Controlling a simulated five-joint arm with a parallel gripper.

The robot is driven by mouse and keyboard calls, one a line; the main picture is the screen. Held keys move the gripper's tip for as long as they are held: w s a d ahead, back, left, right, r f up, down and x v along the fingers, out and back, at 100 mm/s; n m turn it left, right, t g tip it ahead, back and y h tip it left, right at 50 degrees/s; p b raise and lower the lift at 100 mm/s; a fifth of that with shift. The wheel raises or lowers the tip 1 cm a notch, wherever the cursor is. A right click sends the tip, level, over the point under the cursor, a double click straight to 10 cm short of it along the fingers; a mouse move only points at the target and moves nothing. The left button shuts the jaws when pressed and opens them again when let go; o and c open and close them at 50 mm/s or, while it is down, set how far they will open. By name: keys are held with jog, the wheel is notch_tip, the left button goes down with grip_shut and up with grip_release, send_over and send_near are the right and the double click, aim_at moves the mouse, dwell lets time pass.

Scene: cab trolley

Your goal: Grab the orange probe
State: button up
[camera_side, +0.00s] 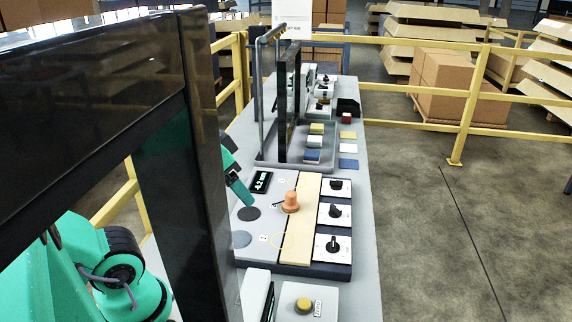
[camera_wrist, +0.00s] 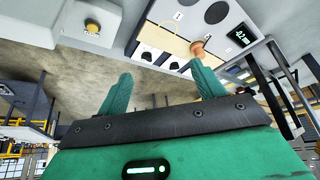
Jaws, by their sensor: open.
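The orange probe (camera_side: 290,201) stands upright on the light grey panel (camera_side: 259,232), beside the wooden strip (camera_side: 295,222). In the wrist view the probe (camera_wrist: 198,47) shows just past the tip of the right-hand finger, not between the fingers. My gripper (camera_wrist: 160,82) is open and empty, its two green fingers spread wide. In the side view one green finger of my gripper (camera_side: 238,186) shows left of the probe, apart from it. The rest of the gripper there is hidden behind a dark post.
Black knobs (camera_side: 335,211) on white plates line the panel's right side. A small display (camera_side: 261,182) sits at its back left. A yellow button box (camera_side: 304,304) stands in front. Behind is a tray (camera_side: 267,161) with coloured blocks and a tall dark frame (camera_side: 288,95).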

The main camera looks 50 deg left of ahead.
jog(key=w+a+g, duration=0.1)
jog(key=w+a, duration=0.1)
jog(key=w, duration=0.4)
jog(key=g, duration=0.4)
send_over(291, 192)
jog(key=f, duration=1.2)
jog(key=shift+d, duration=0.25)
jog(key=shift+w+a+f, duration=0.15)
jog(key=shift+f, duration=0.05)
jog(key=shift+f, duration=0.1)
jog(key=shift+f, duration=1.25)
jog(key=shift+f, duration=0.1)
jog(key=shift+f, duration=2.45)
jog(key=shift+c, duration=0.2)
